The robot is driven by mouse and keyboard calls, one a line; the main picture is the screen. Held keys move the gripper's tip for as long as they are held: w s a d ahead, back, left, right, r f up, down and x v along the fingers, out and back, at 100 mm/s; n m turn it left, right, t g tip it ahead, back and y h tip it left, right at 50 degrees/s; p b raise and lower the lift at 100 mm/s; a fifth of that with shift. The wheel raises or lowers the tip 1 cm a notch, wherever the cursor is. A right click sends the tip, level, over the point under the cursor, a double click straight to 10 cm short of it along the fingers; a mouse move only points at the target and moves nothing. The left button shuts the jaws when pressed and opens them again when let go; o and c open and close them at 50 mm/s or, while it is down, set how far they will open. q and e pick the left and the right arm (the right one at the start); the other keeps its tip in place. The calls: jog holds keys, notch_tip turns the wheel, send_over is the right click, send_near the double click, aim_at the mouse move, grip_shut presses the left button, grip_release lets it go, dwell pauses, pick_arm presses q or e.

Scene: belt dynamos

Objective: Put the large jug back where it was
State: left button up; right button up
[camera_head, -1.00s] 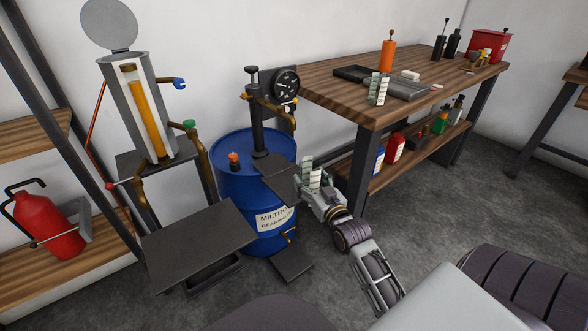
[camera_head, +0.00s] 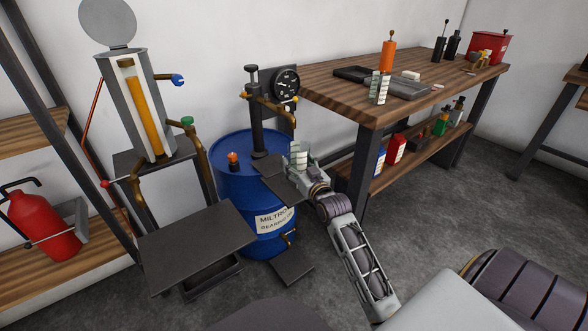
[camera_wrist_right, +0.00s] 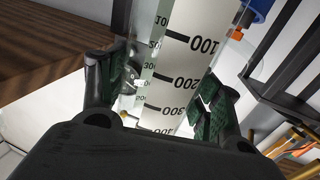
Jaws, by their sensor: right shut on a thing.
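A clear jug with a white strip and black graduation numbers (camera_wrist_right: 185,85) is between the fingers of my right gripper (camera_wrist_right: 160,100) in the right wrist view. My right gripper (camera_head: 299,166) is shut on this jug. In the head view the jug (camera_head: 299,155) shows small and pale with stripes, beside the right side of the blue drum. The fingers and wrist hide its lower part, and I cannot tell whether it touches the dark plate (camera_head: 272,172) near it. My left gripper is not in view.
Similar striped measures (camera_head: 379,88) stand on the workbench (camera_head: 335,92), near a dark tray (camera_head: 352,74). The blue drum (camera_head: 235,180) carries a pump and a gauge (camera_head: 286,82). A dark platform (camera_head: 197,245) stands in front. Open floor (camera_head: 440,215) lies at right.

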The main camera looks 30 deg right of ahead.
jog(key=shift+w+d, duration=0.1)
jog(key=shift+w, duration=0.75)
jog(key=shift+w+d+b, duration=0.1)
jog(key=shift+w+b, duration=0.25)
jog(key=shift+w, duration=0.3)
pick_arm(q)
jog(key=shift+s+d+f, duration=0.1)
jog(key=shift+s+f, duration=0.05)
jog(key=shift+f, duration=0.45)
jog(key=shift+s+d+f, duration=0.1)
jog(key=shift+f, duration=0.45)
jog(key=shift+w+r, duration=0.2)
pick_arm(e)
jog(key=shift+w, duration=0.1)
jog(key=shift+w+f+b, duration=0.3)
jog(key=shift+f+b, duration=0.4)
jog(key=shift+f, duration=0.2)
jog(key=shift+d+f+b, duration=0.1)
jog(key=shift+f+b, duration=0.35)
jog(key=shift+f, duration=0.35)
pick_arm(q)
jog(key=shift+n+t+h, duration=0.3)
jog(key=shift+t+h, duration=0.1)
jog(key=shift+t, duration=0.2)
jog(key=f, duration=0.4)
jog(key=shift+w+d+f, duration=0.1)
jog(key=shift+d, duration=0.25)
pick_arm(e)
jog(key=shift+f, duration=0.1)
